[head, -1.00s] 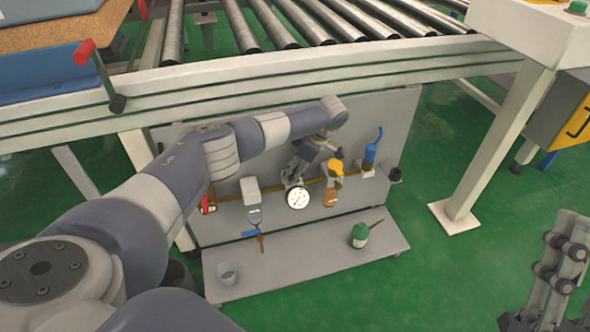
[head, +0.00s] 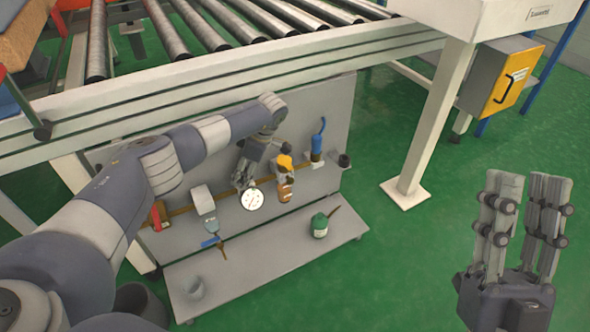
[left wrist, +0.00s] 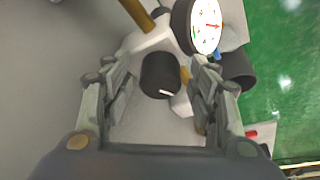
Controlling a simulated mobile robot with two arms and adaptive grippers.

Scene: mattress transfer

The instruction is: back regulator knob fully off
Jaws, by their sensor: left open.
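The regulator knob (left wrist: 158,78) is a black cylinder with a short white mark on its face. In the left wrist view it sits between the fingers of my left gripper (left wrist: 160,102), which is open around it; contact is not clear. A round white gauge (head: 252,199) stands beside the knob; it also shows in the left wrist view (left wrist: 205,25). In the head view my left gripper (head: 246,174) is behind the gauge, and the knob is hidden there. My right gripper (head: 524,178) is raised at the right with a gap between its fingers, open and empty, far from the panel.
The grey panel (head: 325,110) carries a brass pipe, a blue-handled valve (head: 318,142) and an orange-yellow fitting (head: 285,163). A green container (head: 320,226) and a cup (head: 193,287) stand on the lower shelf (head: 260,266). A roller conveyor (head: 235,67) is above; a white leg (head: 430,130) stands right.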

